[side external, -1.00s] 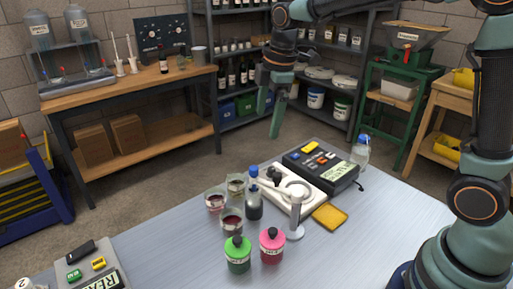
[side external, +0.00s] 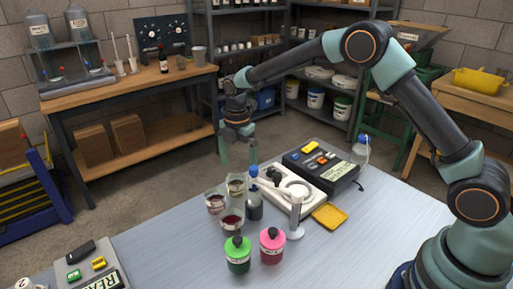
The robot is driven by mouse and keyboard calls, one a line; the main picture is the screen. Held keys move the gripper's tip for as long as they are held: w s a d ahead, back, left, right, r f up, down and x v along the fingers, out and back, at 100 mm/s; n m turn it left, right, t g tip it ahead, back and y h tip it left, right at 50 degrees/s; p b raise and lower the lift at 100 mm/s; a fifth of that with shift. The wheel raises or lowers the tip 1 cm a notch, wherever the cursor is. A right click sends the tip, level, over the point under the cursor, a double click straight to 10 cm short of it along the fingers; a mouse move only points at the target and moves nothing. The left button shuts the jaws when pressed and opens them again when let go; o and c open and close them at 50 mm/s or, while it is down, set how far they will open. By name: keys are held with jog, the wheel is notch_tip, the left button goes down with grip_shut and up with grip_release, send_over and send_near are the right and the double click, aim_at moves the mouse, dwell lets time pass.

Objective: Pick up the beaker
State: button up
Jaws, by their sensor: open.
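Three small clear beakers stand close together on the pale grey table. I cannot tell which is the task's beaker. My gripper (side external: 238,160) points down with its two green fingers apart and nothing between them. In the picture it is just above the back beaker; its exact height is unclear.
A dark bottle with a blue cap (side external: 254,201) stands right beside the beakers. Green (side external: 237,257) and pink (side external: 272,248) bottles stand in front. A white instrument (side external: 296,216), a black keypad device (side external: 322,168) and a yellow dish (side external: 330,216) are to the right. The table's left middle is clear.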

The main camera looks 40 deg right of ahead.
aim_at(236, 178)
jog(key=shift+w+a+f, duration=0.1)
jog(key=shift+w+f, duration=0.05)
jog(key=shift+f, duration=1.4)
jog(key=shift+w+a+f, duration=0.1)
jog(key=shift+w+f, duration=0.05)
jog(key=shift+f, duration=1.35)
jog(key=c, duration=1.4)
jog(key=shift+r, duration=0.1)
